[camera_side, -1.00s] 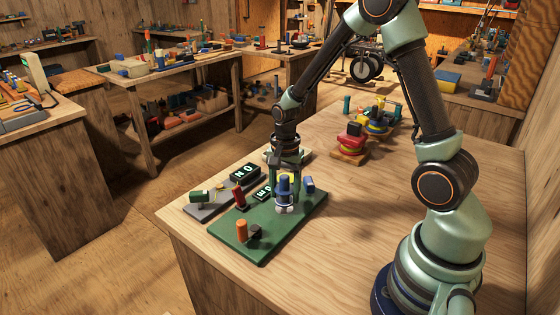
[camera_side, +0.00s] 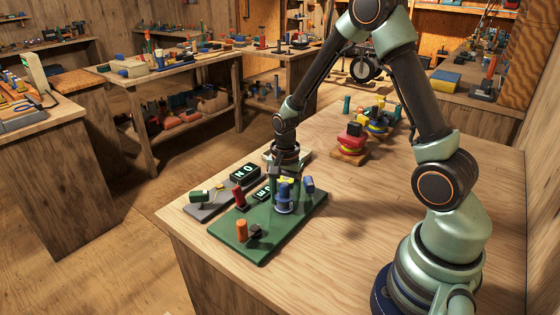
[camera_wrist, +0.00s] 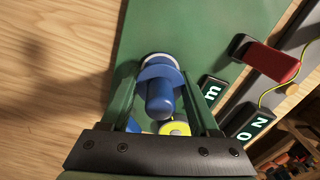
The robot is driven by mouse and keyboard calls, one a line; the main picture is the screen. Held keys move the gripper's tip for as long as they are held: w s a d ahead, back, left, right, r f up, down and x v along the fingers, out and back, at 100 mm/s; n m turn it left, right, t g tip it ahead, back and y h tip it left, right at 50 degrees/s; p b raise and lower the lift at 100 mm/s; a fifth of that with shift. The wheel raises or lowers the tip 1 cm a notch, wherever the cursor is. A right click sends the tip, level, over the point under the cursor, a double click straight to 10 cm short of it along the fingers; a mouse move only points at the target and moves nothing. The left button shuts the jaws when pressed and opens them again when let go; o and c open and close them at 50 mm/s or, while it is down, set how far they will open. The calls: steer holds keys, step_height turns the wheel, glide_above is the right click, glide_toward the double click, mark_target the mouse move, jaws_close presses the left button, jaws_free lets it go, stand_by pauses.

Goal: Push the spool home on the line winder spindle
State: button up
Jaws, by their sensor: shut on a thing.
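A blue spool (camera_side: 284,194) with a wide lower flange stands upright near the middle of the green board (camera_side: 250,246). In the wrist view the spool (camera_wrist: 160,100) sits between the two fingers of my gripper (camera_wrist: 162,98), which is shut on it. A pale ring (camera_wrist: 158,58) shows at the spool's base. The spindle is hidden inside or under the spool. I cannot tell whether a gap remains below the flange.
A red item on a wooden base (camera_side: 350,145) is farther back.

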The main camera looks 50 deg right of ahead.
mark_target(285, 183)
steer(key=o, duration=1.5)
steer(key=shift+r, duration=0.1)
step_height(285, 183, up, 12)
steer(key=shift+f, duration=0.1)
steer(key=s+a+r+n+t, duration=0.2)
steer(key=s+r+n, duration=0.1)
steer(key=n, duration=0.2)
steer(key=s+a+r+n+t, duration=0.1)
steer(key=s+a+r+n, duration=0.1)
steer(key=r+n, duration=0.2)
steer(key=s+a+r+n+t, duration=0.2)
steer(key=s+a+r+n, duration=0.1)
steer(key=n, duration=0.3)
steer(key=shift+s+a+r+t, duration=0.1)
steer(key=shift+s+r+t, duration=0.2)
steer(key=shift+r, duration=0.1)
